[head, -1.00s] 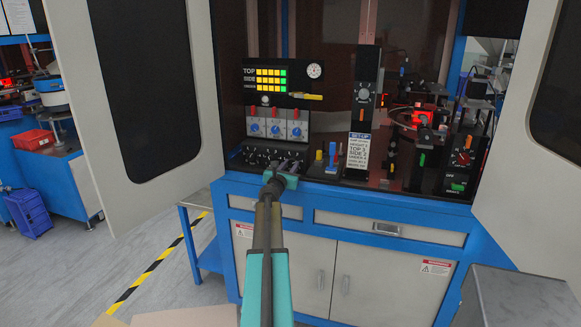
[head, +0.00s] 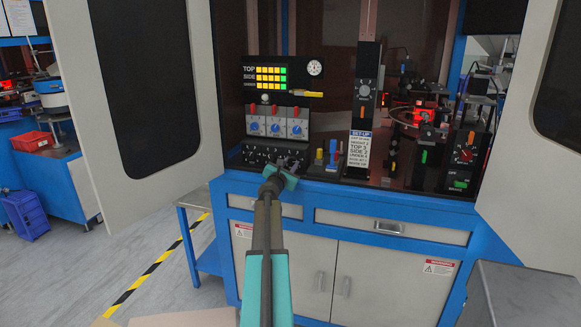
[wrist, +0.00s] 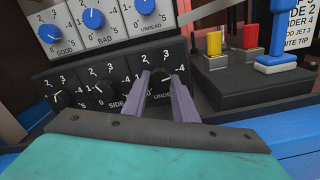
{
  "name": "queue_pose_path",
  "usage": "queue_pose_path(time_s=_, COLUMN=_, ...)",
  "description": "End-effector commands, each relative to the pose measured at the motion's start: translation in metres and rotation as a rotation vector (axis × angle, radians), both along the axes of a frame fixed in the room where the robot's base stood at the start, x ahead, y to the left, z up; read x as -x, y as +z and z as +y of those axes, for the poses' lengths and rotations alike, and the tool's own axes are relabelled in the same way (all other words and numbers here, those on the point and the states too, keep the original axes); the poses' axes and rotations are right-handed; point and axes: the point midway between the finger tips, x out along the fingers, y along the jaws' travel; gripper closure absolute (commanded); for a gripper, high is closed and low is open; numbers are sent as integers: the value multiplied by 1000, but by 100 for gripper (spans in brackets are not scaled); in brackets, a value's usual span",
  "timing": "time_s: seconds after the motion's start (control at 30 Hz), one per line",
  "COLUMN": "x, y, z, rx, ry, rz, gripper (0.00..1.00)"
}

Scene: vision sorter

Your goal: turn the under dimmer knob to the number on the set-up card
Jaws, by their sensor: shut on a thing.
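The under dimmer knob (wrist: 160,75) is a dark knob at the right end of a black panel row, with dial numbers around it. My gripper (wrist: 161,80) is shut on it, one finger on each side, in the wrist view. In the head view my gripper (head: 290,163) reaches the right end of the low dimmer row, and its fingers hide the knob. I cannot tell which number the knob points to. The set-up card (head: 360,147) stands to the right; its under line shows a 4 in the wrist view (wrist: 304,23).
A side knob (wrist: 108,96) sits just left of my fingers. Blue dials (wrist: 93,18) are above. A black block with yellow (wrist: 214,43), red (wrist: 250,37) and blue levers stands close on the right. A display (head: 270,77) with lit bars is above the panel.

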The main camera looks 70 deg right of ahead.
Motion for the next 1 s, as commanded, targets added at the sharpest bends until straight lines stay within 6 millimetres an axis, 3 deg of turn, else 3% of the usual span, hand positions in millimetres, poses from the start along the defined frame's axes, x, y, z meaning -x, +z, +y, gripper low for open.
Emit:
queue_pose_path(time_s=0.1, x=1, y=0, z=0, rx=0, ry=-1, rz=0, gripper=97)
queue_pose_path(time_s=0.13, x=1, y=0, z=0, rx=0, ry=-1, rz=0, gripper=73)
queue_pose_path(time_s=0.23, x=0, y=0, z=0, rx=0, ry=-1, rz=0, gripper=56)
queue_pose_path(time_s=0.67, x=0, y=0, z=2, rx=0, ry=0, rz=1, gripper=56)
queue_pose_path(time_s=1.0, x=2, y=0, z=24, rx=0, ry=0, rz=0, gripper=56)
